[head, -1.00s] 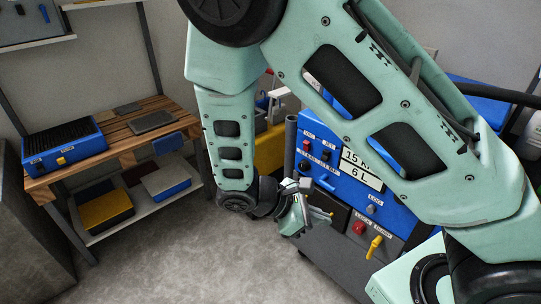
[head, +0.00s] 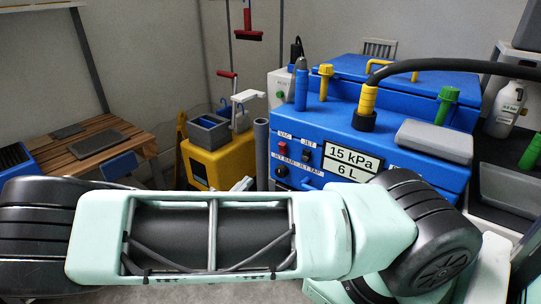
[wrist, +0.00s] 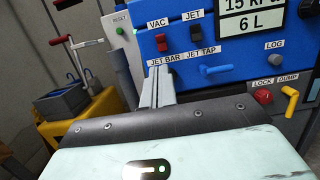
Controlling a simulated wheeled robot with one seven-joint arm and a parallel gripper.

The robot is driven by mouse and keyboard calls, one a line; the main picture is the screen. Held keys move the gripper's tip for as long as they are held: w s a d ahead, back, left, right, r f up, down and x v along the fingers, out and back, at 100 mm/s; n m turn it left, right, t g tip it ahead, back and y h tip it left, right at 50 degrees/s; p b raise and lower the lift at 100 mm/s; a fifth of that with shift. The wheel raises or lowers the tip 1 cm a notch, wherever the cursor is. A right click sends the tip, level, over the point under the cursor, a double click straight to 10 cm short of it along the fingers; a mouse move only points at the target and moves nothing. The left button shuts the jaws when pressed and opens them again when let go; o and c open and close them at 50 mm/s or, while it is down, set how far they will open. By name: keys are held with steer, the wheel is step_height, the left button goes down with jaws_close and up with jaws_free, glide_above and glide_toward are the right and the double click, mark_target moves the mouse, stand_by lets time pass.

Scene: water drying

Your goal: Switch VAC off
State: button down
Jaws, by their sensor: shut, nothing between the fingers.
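The blue machine (head: 400,150) carries a VAC label with a small red switch (head: 283,157) under it. In the wrist view the VAC switch (wrist: 162,43) shows red with a dark part, at the upper left of the blue panel; which way it is set is too small to tell. My gripper (wrist: 160,72) is shut and empty, its grey fingers below the VAC switch, overlapping the JET BAR label area in the picture. Contact cannot be told. In the head view my arm hides most of the gripper; a small grey finger part (head: 241,185) shows left of the panel.
The dark JET switch (wrist: 195,33) sits close right of VAC. LOG (wrist: 274,47), red LOCK (wrist: 263,96) and yellow DUMP (wrist: 290,98) controls lie further right. A grey post (head: 261,150) and yellow cart (head: 222,165) stand left of the machine. A wooden bench (head: 110,140) is at the left.

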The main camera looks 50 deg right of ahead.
mark_target(281, 147)
steer(key=shift+d, duration=0.1)
steer(key=x, duration=1.4)
steer(key=shift+b, duration=0.35)
